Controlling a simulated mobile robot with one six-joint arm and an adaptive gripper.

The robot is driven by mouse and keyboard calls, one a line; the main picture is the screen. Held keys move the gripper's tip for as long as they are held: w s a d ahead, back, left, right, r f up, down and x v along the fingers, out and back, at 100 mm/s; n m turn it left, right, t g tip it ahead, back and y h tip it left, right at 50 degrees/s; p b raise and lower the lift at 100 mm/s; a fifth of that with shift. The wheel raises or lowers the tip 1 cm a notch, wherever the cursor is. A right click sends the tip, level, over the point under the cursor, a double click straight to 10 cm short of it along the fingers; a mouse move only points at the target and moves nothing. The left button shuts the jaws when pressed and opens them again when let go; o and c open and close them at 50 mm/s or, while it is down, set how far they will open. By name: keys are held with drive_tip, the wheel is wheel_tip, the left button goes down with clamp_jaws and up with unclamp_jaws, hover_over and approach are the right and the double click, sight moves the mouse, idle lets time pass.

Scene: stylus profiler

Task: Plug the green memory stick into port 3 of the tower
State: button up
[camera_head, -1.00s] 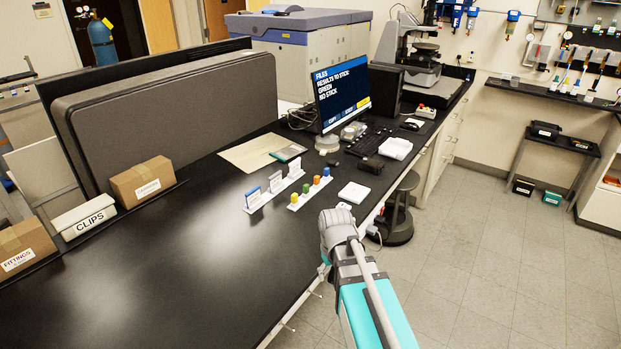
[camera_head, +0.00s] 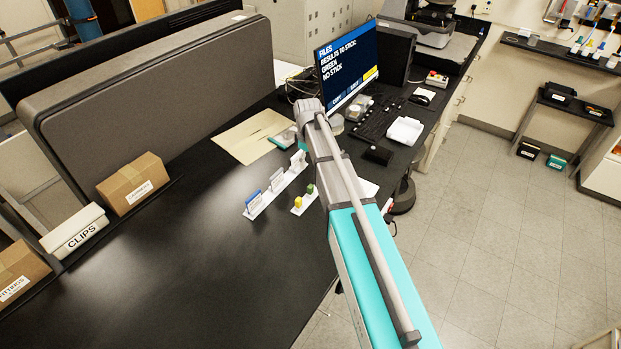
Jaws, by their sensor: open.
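The green memory stick (camera_head: 310,189) stands in a small white rack (camera_head: 297,211) on the black bench, beside a yellow stick (camera_head: 298,202). My arm hides the rest of that rack. The dark tower (camera_head: 391,60) stands behind the monitor's right side; I cannot make out its ports. The monitor (camera_head: 347,66) reads "FILES", "RESULTS TO STICK: GREEN", "NO STICK". My arm's teal and grey links cross the picture right of the sticks, up to a grey joint. I cannot see my gripper's fingers in this view.
A white rack with upright cards (camera_head: 255,205) stands left of the sticks. A keyboard (camera_head: 381,118), a white tray (camera_head: 404,131) and a mouse (camera_head: 423,96) lie near the monitor. Boxes, including a carton (camera_head: 134,184), line the back left. The bench's front left is clear.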

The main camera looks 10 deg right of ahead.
sight(310, 186)
drive_tip(key=shift+w+d+r, duration=0.1)
drive_tip(key=shift+d+r, duration=0.05)
drive_tip(key=shift+d, duration=0.1)
wheel_tip(310, 186, down, 9)
drive_tip(key=b, duration=0.8)
drive_tip(key=shift+r+b, duration=0.15)
drive_tip(key=shift+b, duration=0.15)
idle(0.5)
drive_tip(key=shift+d+f+b, duration=0.15)
drive_tip(key=shift+f+b, duration=2.45)
drive_tip(key=shift+b, duration=0.05)
drive_tip(key=shift+c, duration=0.2)
clamp_jaws()
